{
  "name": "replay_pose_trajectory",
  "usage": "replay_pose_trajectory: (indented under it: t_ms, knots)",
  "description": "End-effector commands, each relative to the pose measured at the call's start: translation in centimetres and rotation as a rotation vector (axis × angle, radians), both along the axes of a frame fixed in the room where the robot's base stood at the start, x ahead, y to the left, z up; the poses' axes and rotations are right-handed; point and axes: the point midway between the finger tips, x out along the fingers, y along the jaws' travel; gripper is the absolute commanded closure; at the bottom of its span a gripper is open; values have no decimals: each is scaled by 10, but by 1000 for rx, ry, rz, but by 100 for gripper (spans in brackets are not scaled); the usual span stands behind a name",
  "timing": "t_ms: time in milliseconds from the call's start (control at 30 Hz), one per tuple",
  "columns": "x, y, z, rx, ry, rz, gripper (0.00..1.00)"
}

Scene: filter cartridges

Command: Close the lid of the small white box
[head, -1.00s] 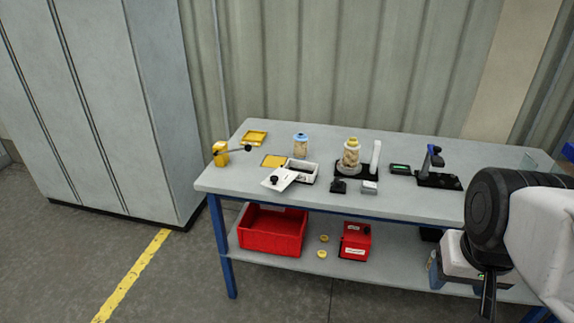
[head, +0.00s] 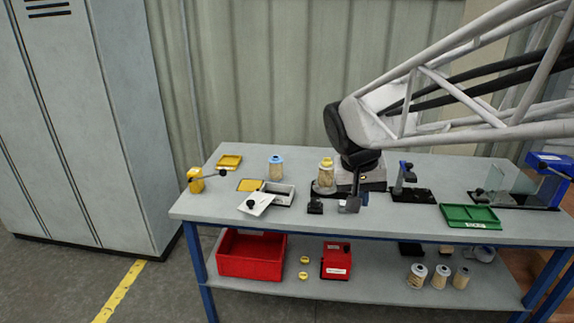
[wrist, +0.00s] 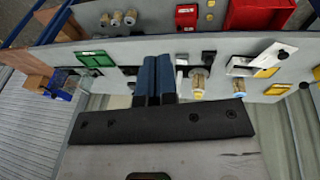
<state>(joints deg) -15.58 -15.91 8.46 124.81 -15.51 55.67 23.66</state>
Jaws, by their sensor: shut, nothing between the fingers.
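The small white box (head: 280,195) stands open on the workbench, left of the middle in the head view. Its white lid (head: 262,201) with a black knob lies tilted out over the near left side of the box. In the wrist view the box (wrist: 238,66) and lid (wrist: 270,55) are at the right. My gripper (head: 355,194) is over the bench, right of the box and well apart from it. In the wrist view its blue fingers (wrist: 157,76) are together with nothing between them.
A jar with a blue cap (head: 276,168) stands just behind the box. The bench front near the lid is clear.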

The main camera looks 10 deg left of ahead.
Motion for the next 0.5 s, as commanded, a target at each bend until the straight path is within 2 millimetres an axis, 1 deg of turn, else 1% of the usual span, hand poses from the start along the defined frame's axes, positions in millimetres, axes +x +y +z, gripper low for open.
replay_pose_trajectory:
  t_ms: [33, 100, 267, 500]
  knots:
    - [13, 11, -2, -11, 1, 5, 100]
    - [28, 26, -3, -25, -3, 6, 100]
    - [63, 61, -8, -58, -13, 10, 100]
    - [110, 120, -23, -103, -38, 15, 100]
